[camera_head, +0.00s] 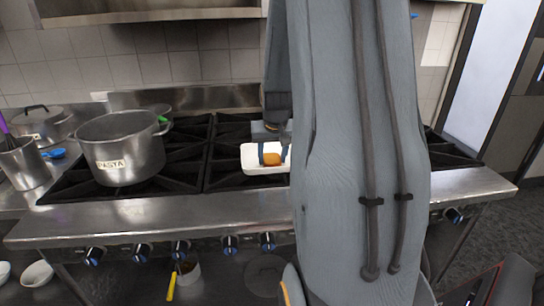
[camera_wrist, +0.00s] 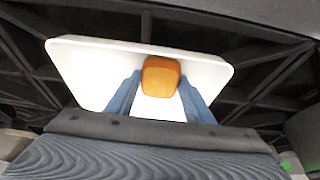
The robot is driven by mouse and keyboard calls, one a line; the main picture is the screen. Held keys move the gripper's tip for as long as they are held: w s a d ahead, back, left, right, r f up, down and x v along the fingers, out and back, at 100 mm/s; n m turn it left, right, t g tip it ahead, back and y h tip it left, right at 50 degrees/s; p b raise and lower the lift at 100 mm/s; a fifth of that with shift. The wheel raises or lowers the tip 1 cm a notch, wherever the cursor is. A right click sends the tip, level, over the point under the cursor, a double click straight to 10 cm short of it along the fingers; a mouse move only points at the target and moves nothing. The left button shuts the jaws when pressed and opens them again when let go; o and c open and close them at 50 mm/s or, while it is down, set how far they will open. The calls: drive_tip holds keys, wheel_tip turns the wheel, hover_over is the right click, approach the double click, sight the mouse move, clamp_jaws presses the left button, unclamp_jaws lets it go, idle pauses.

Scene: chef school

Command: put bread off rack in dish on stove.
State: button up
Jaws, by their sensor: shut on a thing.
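The bread (camera_head: 271,159) is a small orange-brown piece, and it also shows in the wrist view (camera_wrist: 160,77). My gripper (camera_head: 273,154) has its two blue fingers (camera_wrist: 158,92) on either side of the bread and is shut on it. The dish (camera_head: 254,166) is a white, shallow rectangular one on the black stove grates; in the wrist view it lies behind the bread (camera_wrist: 95,75). The bread is over or inside the dish; I cannot tell whether it touches the bottom. My arm hides the dish's right end in the head view. The rack is not in view.
A large pot labelled PASTA (camera_head: 122,150) stands on the stove (camera_head: 160,220) left of the dish. A lidded pot (camera_head: 45,125) and a metal container (camera_head: 24,166) are farther left. Bare grate lies between the large pot and the dish. My arm covers much of the right side.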

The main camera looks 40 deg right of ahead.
drive_tip(key=o, duration=1)
drive_tip(key=shift+f, duration=0.1)
drive_tip(key=b+v, duration=0.2)
drive_tip(key=v, duration=1)
drive_tip(key=s+a+f+n, duration=0.1)
drive_tip(key=s+a+f, duration=0.1)
drive_tip(key=a, duration=0.5)
drive_tip(key=s+a+f+n+g+y, duration=0.1)
drive_tip(key=s+a+f+n, duration=0.1)
drive_tip(key=a+f, duration=0.3)
drive_tip(key=s+a+f+n+g+y, duration=0.1)
drive_tip(key=s+a+f, duration=0.1)
drive_tip(key=a, duration=0.8)
drive_tip(key=shift+s+f+n, duration=0.1)
drive_tip(key=shift+f+n, duration=0.3)
drive_tip(key=shift+f, duration=0.4)
drive_tip(key=shift+n+g, duration=0.5)
drive_tip(key=shift+n, duration=0.3)
drive_tip(key=s+a+f, duration=0.1)
drive_tip(key=a, duration=0.1)
drive_tip(key=s+a+f, duration=0.1)
drive_tip(key=s, duration=0.1)
drive_tip(key=s+a+f, duration=0.1)
drive_tip(key=s+a, duration=0.1)
drive_tip(key=shift+a, duration=0.3)
